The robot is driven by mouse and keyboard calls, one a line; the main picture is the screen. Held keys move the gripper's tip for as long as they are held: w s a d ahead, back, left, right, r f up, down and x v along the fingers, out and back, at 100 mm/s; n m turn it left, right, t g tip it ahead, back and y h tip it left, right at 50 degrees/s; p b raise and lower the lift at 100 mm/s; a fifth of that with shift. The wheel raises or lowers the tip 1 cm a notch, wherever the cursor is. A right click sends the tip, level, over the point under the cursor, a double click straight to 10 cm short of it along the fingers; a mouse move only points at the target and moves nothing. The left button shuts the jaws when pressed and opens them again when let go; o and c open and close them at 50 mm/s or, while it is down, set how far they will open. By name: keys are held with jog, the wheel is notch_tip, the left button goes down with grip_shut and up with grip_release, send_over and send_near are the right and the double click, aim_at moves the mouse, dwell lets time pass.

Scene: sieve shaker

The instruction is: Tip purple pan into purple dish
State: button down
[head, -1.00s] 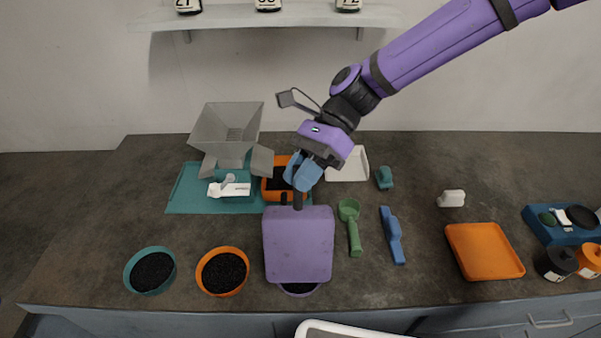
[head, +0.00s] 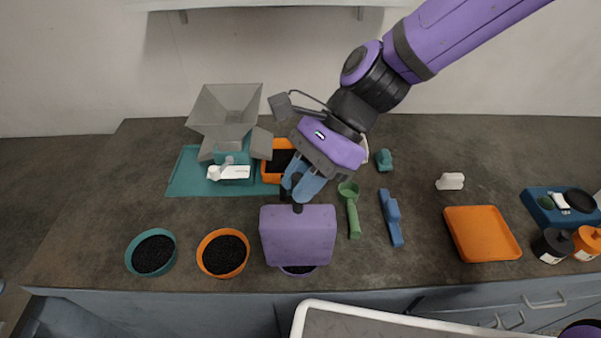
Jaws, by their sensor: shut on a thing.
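My gripper (head: 300,190) is shut on the dark handle of the purple pan (head: 298,236). The pan hangs over the purple dish (head: 299,270), tilted so that its flat face is turned toward the camera. Only the dish's near rim and a little dark material show below the pan. The rest of the dish and the pan's inside are hidden.
A teal dish (head: 151,253) and an orange dish (head: 222,253), both with black grains, stand left of the pan. A green scoop (head: 351,208), a blue tool (head: 391,217) and an orange tray (head: 481,233) lie to the right. A grey hopper (head: 226,113) stands behind on a teal mat (head: 182,179).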

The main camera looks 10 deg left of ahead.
jog(key=s+d+n+t, duration=0.1)
jog(key=s+t, duration=0.3)
jog(key=s, duration=0.4)
jog(key=shift+d+f+n, duration=0.3)
jog(key=shift+d, duration=0.05)
jog(key=shift+w+a+r, duration=0.1)
jog(key=shift+r, duration=0.05)
